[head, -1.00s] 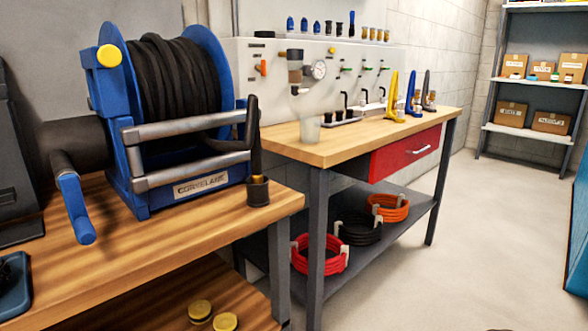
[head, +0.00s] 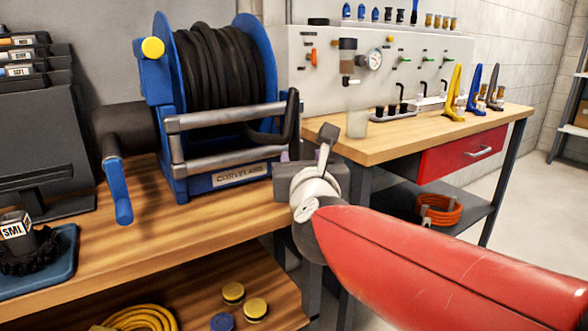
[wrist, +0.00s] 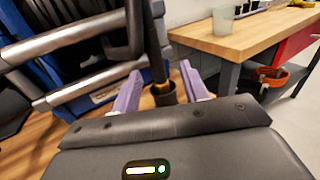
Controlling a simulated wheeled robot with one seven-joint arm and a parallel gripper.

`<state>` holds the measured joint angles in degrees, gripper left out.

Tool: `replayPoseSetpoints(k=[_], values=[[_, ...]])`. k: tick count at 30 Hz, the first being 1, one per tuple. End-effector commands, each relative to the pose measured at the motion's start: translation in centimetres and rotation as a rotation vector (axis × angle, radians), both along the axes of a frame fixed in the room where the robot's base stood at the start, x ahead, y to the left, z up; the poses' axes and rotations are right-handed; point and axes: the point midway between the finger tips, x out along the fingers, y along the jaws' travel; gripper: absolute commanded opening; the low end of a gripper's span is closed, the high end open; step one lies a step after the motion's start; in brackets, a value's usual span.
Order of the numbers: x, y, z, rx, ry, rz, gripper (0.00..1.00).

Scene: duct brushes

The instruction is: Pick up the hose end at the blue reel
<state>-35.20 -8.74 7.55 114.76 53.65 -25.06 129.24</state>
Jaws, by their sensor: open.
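The blue reel (head: 215,100) stands on the wooden bench with black hose wound on it. The hose end (wrist: 153,50) hangs down at the reel's right side, its lower tip in a small black cup (wrist: 166,98) on the bench. In the head view the hose loop (head: 291,118) shows, but its tip and the cup are hidden behind my gripper (head: 286,157). In the wrist view my gripper (wrist: 160,73) is open, its two purple fingers on either side of the hose end, just above the cup. I see no grip on it; contact is unclear.
The reel's grey bars (head: 225,118) lie close left of my gripper. A second bench (head: 400,142) with a clear cup (head: 357,124) stands to the right. The crank (head: 117,175) sticks out at the reel's left. The bench front is clear.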

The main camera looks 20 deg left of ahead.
Motion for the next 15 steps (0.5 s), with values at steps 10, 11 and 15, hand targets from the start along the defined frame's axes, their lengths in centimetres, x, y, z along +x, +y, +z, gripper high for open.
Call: replayPoseSetpoints(k=[10, 11, 15], values=[[3.4, 1.9, 0.1, 0.021, 0.007, -0.005, 0.44], [3.7, 2.2, 0.1, 0.021, 0.007, -0.004, 0.44], [5.5, 3.3, 0.1, 0.021, 0.007, -0.005, 0.44]])
